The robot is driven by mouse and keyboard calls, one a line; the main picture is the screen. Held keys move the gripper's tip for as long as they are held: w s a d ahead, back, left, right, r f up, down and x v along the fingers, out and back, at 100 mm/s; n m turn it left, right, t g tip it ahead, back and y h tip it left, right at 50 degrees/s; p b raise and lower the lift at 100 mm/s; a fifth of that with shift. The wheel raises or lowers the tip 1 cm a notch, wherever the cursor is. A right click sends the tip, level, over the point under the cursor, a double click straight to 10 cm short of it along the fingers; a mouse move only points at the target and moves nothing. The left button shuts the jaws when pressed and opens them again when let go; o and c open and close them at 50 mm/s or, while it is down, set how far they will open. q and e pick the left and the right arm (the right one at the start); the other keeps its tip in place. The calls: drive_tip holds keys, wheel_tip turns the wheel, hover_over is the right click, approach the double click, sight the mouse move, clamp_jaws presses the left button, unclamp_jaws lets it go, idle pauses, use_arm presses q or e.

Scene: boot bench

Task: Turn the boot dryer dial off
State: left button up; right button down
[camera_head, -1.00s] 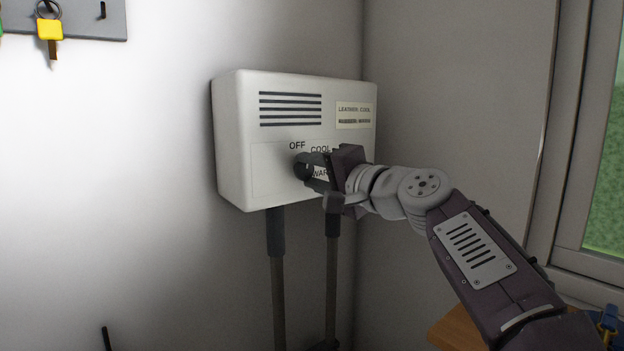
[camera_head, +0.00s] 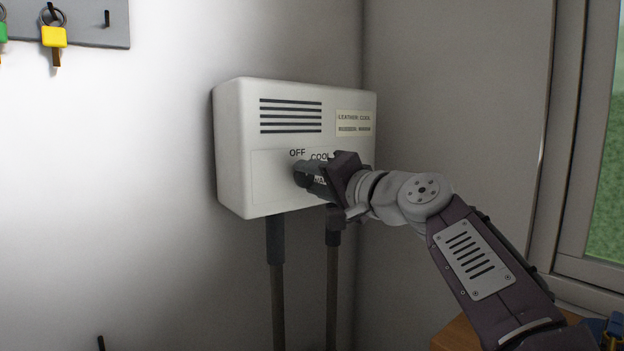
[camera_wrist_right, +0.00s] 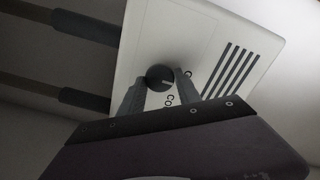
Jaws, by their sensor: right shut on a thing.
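The white boot dryer (camera_head: 230,150) is on the wall near the corner, with "OFF" and "COOL" printed on its front and a lower label mostly hidden. Its dark round dial (camera_head: 301,180) is partly covered by my right gripper (camera_head: 308,178). In the right wrist view the dial (camera_wrist_right: 159,76) sits between the two fingertips (camera_wrist_right: 153,84) of the right gripper, which is shut on it. Which label the dial points to cannot be made out. My left gripper is not in view.
Two dark tubes (camera_head: 276,270) hang from the dryer's underside. A key rack (camera_head: 95,22) with a yellow-tagged key (camera_head: 54,37) is at upper left. A window frame (camera_head: 575,230) and a wooden surface (camera_head: 455,335) are at right.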

drive_tip(key=c, duration=0.9)
unclamp_jaws()
drive_tip(key=shift+f, duration=0.1)
drive_tip(key=shift+o, duration=0.2)
